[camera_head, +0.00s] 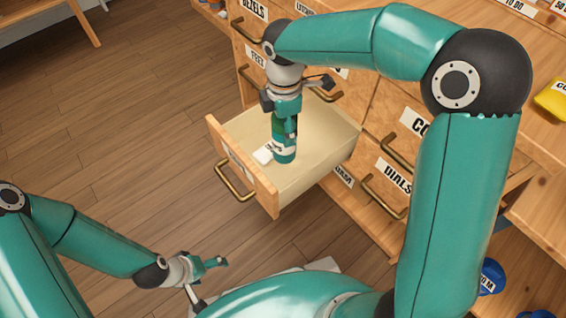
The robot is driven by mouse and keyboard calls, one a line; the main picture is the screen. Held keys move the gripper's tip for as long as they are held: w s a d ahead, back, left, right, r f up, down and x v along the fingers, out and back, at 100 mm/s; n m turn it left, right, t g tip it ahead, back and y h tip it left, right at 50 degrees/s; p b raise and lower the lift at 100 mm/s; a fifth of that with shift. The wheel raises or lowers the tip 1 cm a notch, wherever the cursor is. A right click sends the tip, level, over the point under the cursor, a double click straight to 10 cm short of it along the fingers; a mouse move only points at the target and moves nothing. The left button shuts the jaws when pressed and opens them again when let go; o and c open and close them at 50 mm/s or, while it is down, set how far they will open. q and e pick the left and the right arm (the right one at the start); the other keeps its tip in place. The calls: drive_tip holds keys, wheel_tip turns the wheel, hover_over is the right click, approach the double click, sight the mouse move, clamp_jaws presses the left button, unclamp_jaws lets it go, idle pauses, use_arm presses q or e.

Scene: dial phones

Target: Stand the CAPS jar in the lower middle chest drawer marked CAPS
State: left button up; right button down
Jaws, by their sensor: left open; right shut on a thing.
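The jar (284,150), a small green jar with a white label, is upright inside the open chest drawer (315,165). My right gripper (287,127) points down from above and is shut on the jar. I cannot read the jar's label, and the fingers hide part of the jar. I cannot tell if its base touches the drawer floor. The drawer's front has a brass handle (235,188), and I cannot read its label at this angle. My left gripper (208,281) is open and empty, low in front of the drawer and apart from it.
A small white thing (263,154) lies in the drawer beside the jar. Closed drawers surround it, including DIALS (394,178) to the right and FREE (257,57) above. A yellow thing (553,99) sits on the wooden top at right.

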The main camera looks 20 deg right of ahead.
use_arm(q)
wheel_tip(320, 180, down, 6)
drive_tip(key=b, duration=0.5)
drive_tip(key=shift+f, duration=0.15)
use_arm(e)
wheel_tip(320, 180, down, 15)
drive_tip(key=shift+c, duration=1.3)
unclamp_jaws()
drive_tip(key=shift+f, duration=0.15)
wheel_tip(320, 180, up, 12)
drive_tip(key=p, duration=0.4)
drive_tip(key=shift+p, duration=0.3)
use_arm(q)
wheel_tip(320, 180, up, 5)
drive_tip(key=shift+f, duration=0.1)
